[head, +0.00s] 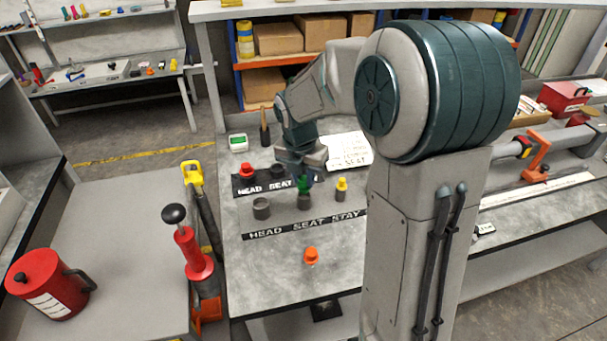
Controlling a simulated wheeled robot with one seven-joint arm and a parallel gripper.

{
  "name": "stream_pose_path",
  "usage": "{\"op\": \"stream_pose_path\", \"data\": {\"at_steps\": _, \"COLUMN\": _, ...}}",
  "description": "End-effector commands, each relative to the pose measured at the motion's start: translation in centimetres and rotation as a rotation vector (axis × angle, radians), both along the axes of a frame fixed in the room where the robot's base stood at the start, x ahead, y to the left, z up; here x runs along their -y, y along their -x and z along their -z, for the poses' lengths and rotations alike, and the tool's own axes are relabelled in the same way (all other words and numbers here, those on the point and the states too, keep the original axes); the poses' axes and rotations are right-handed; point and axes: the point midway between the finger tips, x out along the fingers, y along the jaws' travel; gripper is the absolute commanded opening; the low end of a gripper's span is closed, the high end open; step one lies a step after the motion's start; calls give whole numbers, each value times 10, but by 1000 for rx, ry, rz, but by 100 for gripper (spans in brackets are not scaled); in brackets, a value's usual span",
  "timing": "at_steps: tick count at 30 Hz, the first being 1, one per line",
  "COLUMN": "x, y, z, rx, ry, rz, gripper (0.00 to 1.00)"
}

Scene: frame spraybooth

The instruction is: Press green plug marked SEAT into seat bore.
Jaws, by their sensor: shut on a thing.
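The green plug (304,184) is in my gripper (305,177), which is shut on it and points down. The plug is at the mouth of the middle grey bore (305,202), behind the word SEAT on the front label strip (305,225). I cannot tell whether the plug is inside the bore or just over it. The jaws hide the plug's top, and its marking is not readable. The HEAD bore (262,209) to the left is empty. The STAY bore (341,195) to the right has a yellow plug (342,183) on top.
Behind, a second strip (248,189) has a red plug (246,170) in a holder and a dark holder (277,171). A white card (348,149) lies behind. The bench's front left is clear.

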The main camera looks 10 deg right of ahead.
Motion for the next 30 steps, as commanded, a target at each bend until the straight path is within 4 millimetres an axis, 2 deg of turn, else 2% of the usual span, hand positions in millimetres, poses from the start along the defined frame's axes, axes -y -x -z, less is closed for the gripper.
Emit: {"op": "stream_pose_path", "data": {"at_steps": 30, "x": 0, "y": 0, "z": 18, "rx": -1, "ry": -1, "rz": 0, "gripper": 0}}
